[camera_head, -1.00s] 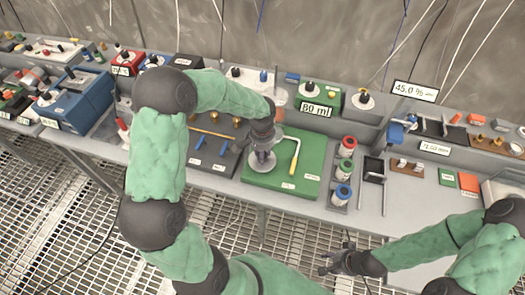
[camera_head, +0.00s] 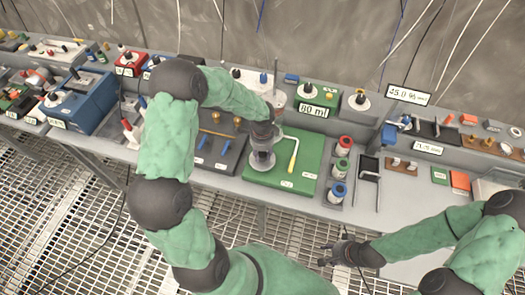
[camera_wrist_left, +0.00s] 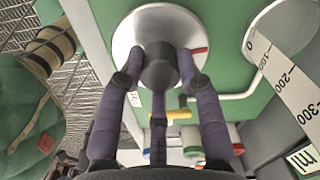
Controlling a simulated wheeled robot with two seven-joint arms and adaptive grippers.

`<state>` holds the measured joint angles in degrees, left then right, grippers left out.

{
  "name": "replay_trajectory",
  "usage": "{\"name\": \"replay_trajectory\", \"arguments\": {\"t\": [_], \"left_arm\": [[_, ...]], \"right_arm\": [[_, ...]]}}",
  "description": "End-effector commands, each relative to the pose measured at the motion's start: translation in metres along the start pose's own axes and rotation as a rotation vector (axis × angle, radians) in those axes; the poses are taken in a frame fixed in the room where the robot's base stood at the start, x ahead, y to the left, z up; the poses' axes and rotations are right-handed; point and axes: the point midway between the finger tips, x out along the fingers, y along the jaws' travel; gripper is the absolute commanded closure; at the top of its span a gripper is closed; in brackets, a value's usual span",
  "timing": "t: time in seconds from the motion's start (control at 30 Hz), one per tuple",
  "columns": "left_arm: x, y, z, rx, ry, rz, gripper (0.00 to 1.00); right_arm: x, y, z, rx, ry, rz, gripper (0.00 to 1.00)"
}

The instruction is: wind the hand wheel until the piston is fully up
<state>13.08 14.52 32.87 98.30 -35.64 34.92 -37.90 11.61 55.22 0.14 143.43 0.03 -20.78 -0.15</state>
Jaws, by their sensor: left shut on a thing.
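The hand wheel (camera_wrist_left: 140,28), a pale round disc, lies on a green board (camera_head: 308,160); it also shows in the head view (camera_head: 262,161). My left gripper (camera_head: 263,143) comes down on it from above. In the left wrist view its purple-grey fingers (camera_wrist_left: 162,68) are closed around a dark knob at the wheel. A scale marked 0 to 300 ml (camera_wrist_left: 290,85) stands beside the wheel. A sign reads 80 ml (camera_head: 313,110). A thin upright rod (camera_head: 276,72) rises behind my gripper; the piston itself is hard to make out. My right gripper (camera_head: 327,254) is empty, fingers apart, in front of the bench.
A white L-shaped handle with a yellow grip (camera_head: 292,158) lies right of the wheel. Red, green and blue-topped spools (camera_head: 343,147) stand beside the board. Open grating floor lies in front.

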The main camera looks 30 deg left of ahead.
Motion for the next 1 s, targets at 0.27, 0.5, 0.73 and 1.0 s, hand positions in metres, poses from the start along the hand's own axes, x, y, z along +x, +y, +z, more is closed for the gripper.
{"name": "replay_trajectory", "arguments": {"t": [0.27, 0.5, 0.73, 1.0], "left_arm": [[0.0007, 0.0015, 0.0014, 0.109, -0.003, 0.005, 0.97], [0.0012, 0.0013, 0.0014, 0.138, -0.003, 0.004, 0.97], [0.0013, 0.0012, 0.0015, 0.140, -0.004, 0.004, 0.97], [0.0009, 0.0007, 0.0011, 0.139, -0.003, 0.003, 0.40]], "right_arm": [[-0.0074, -0.0026, 0.0003, 0.000, 0.000, 0.000, 0.60], [-0.0085, -0.0030, 0.0004, 0.000, 0.000, 0.000, 0.60], [-0.0084, -0.0030, 0.0003, 0.000, 0.000, 0.000, 0.60], [-0.0084, -0.0030, 0.0004, 0.000, 0.000, 0.000, 0.60]]}}
